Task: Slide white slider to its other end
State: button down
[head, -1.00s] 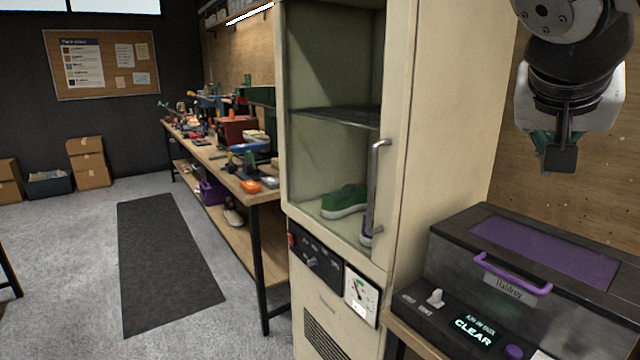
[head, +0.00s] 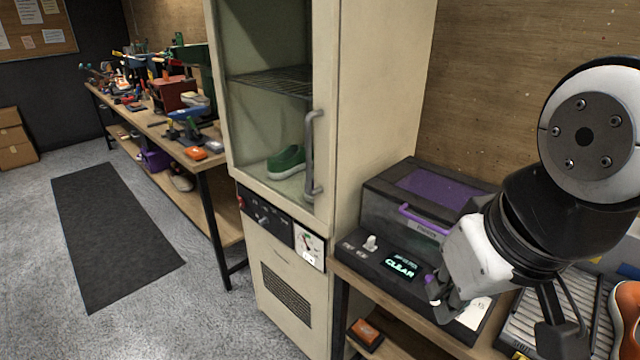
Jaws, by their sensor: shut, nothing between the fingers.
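The white slider (head: 371,243) is a small upright knob on the sloped front panel of the dark box (head: 385,212) with the purple window and purple handle. It sits toward the panel's left part, left of a display (head: 401,264) reading CLEAR. My gripper (head: 437,298) is shut and empty. In the picture it is right of and below the slider, near the panel's right end, and apart from the slider. My gripper covers part of the panel's right side. Its exact height above the panel is hard to tell.
A cream cabinet (head: 384,70) with a glass door and metal handle (head: 312,155) stands left of the box; a green shoe (head: 287,161) is inside. A grey ribbed tray (head: 520,322) and an orange shoe (head: 627,308) lie to the right. A cluttered bench (head: 160,127) stands further left.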

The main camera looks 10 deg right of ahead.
aim_at(369, 245)
jog(key=i+j, duration=0.35)
jog(key=i+j+z, duration=0.1)
jog(key=i+j, duration=0.2)
jog(key=j, duration=0.2)
